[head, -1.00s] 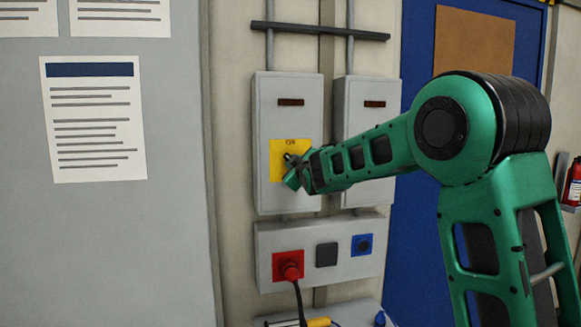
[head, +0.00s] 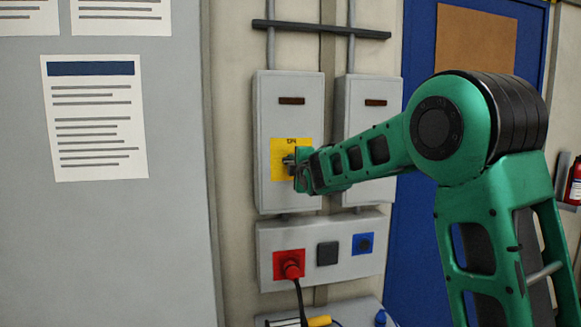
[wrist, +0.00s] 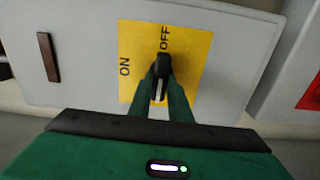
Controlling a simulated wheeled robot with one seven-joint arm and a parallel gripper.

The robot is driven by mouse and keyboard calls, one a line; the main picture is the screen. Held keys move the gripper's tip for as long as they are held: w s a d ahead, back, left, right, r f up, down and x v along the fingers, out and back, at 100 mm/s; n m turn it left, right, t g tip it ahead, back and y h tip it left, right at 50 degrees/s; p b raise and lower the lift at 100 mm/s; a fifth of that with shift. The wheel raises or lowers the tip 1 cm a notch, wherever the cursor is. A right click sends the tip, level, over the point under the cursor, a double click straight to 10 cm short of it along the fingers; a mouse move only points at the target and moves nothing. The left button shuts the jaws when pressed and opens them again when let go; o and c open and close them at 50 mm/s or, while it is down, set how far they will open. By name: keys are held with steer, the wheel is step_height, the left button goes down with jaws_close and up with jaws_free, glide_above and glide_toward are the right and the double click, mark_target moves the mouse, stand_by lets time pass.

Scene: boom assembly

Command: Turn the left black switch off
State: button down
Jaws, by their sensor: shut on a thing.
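The left black switch (wrist: 164,66) is a dark handle on a yellow plate (wrist: 193,62) marked ON and OFF. In the wrist view its tip points at the word OFF, and ON lies to the left. The plate (head: 279,173) is on the front of the left grey box (head: 287,87) in the head view. My gripper (wrist: 162,88) is shut on the switch handle, with one green finger on each side. In the head view my gripper (head: 294,162) is level at the plate and hides part of the switch.
Below is a grey panel (head: 306,238) with a red plug (head: 290,266) and cable, a dark square (head: 327,254) and a blue socket (head: 363,243).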

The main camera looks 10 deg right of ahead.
steer(key=shift+a+f, duration=0.3)
steer(key=c, duration=1.8)
jaws_free()
steer(key=shift+o, duration=0.8)
steer(key=shift+d+r, duration=0.15)
steer(key=s, duration=1)
steer(key=shift+s, duration=0.35)
